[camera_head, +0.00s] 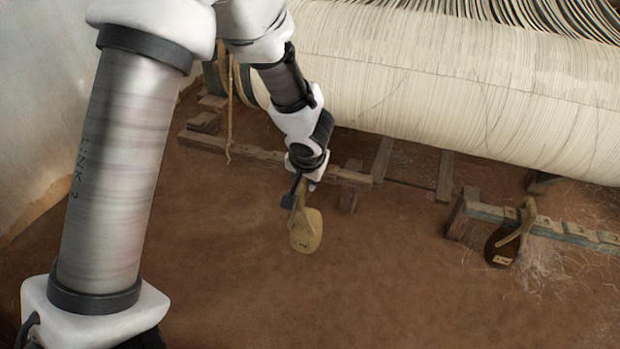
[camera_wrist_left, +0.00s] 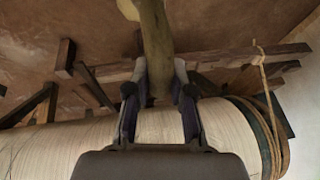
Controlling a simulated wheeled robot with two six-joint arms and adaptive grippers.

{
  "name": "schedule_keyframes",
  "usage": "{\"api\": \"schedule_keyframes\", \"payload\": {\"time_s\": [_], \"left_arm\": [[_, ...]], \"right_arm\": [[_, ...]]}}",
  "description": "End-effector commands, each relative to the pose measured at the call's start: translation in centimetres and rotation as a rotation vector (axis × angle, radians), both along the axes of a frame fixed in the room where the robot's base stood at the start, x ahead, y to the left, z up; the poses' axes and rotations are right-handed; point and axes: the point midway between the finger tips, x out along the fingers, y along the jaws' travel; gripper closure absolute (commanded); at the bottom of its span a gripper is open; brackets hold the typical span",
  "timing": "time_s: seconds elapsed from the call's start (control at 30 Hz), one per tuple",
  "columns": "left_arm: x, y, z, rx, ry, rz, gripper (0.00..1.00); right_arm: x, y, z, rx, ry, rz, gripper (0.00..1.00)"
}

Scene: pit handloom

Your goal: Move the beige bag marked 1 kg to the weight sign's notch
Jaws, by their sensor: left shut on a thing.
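The beige bag (camera_head: 306,232) with a small dark mark on its label hangs below my left gripper (camera_head: 294,192), clear of the notched beam. My left gripper is shut on the bag's strap; the strap (camera_wrist_left: 156,45) also shows between the fingers of the left gripper (camera_wrist_left: 160,88) in the left wrist view. The label is too small to read surely. A notched wooden beam (camera_head: 575,230) is at the right, with a dark brown bag (camera_head: 500,246) hanging from it by a light strap. I see no weight sign that I can make out. My right gripper is not in view.
A large roll of pale warp threads (camera_head: 450,75) fills the top right. A low wooden frame (camera_head: 255,152) lies behind the gripper. The brown earth floor (camera_head: 200,270) is open in front. A pale wall (camera_head: 45,110) stands at the left.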

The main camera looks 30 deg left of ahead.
Motion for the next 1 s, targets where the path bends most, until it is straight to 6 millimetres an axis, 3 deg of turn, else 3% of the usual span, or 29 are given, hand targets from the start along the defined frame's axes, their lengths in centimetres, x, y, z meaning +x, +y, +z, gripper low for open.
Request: {"api": "schedule_keyframes", "payload": {"time_s": [0.03, 0.6, 1.0], "left_arm": [[-0.4, -0.1, -0.2, 0.001, -0.004, -0.001, 1.0], [-5.4, -1.3, 0.4, 0.001, -0.004, -0.002, 1.0], [-7.7, -1.9, 0.9, 0.001, -0.003, -0.001, 1.0]], "right_arm": [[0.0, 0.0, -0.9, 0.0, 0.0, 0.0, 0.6], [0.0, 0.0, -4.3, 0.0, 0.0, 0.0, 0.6], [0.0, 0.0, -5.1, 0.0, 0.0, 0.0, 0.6]]}}
